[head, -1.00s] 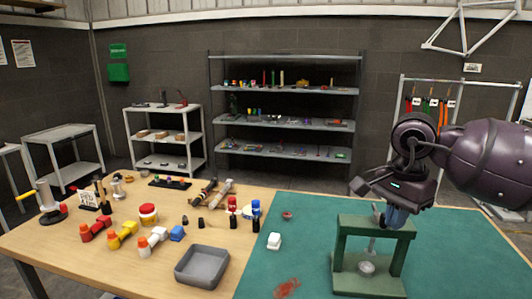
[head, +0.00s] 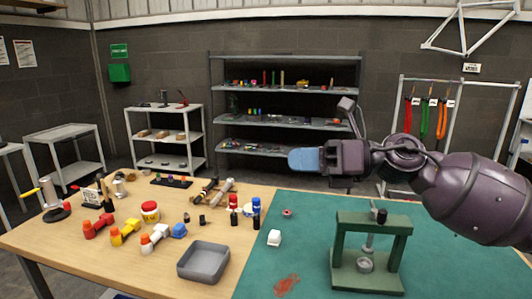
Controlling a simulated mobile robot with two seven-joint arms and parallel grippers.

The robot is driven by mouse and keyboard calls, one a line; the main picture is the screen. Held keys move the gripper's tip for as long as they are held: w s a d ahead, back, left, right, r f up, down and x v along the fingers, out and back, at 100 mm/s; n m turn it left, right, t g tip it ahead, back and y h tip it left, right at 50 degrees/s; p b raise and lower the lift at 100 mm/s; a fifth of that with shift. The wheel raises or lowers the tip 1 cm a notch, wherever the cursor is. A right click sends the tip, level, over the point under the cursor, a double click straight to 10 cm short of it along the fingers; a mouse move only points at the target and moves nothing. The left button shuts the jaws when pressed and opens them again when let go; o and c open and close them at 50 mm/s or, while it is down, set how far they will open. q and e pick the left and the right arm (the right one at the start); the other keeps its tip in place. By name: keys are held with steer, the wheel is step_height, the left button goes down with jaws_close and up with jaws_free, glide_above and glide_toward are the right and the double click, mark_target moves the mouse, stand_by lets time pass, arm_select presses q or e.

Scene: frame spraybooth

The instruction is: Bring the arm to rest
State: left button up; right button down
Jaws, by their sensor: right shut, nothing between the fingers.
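My right arm comes in from the right in the head view. Its gripper (head: 304,160) is raised above the far edge of the green mat and points left. Its blue fingers are shut with nothing seen between them. It is clear of the table and of everything on it. My left gripper is not in view.
A green press frame (head: 368,254) stands on the green mat (head: 455,255), below my right arm. Several bottles and tools cover the left table. A shelf rack (head: 284,122) stands behind.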

steer(key=w+d+f+m+t+h, duration=0.35)
steer(key=f+m+t, duration=0.4)
steer(key=m, duration=0.75)
steer(key=w+d+f+m+t+h, duration=0.2)
steer(key=d+f+m+t, duration=0.45)
steer(key=m, duration=0.75)
steer(key=s+d+f+m+t+h, duration=0.1)
steer(key=s+d+f+m+h, duration=0.15)
steer(key=f+m, duration=0.4)
steer(key=s+d+f+m+h, duration=0.2)
steer(key=d+f+m+h, duration=0.15)
steer(key=f, duration=0.55)
steer(key=s+d+f+m+g+h, duration=0.2)
steer(key=s+f+m+h, duration=0.1)
steer(key=s+f, duration=0.7)
steer(key=s+d+f+m+g+h, duration=0.3)
steer(key=s+f+m, duration=0.1)
steer(key=s+f, duration=0.7)
steer(key=s, duration=0.3)
steer(key=shift+d+f, duration=0.3)
steer(key=shift+d, duration=0.05)
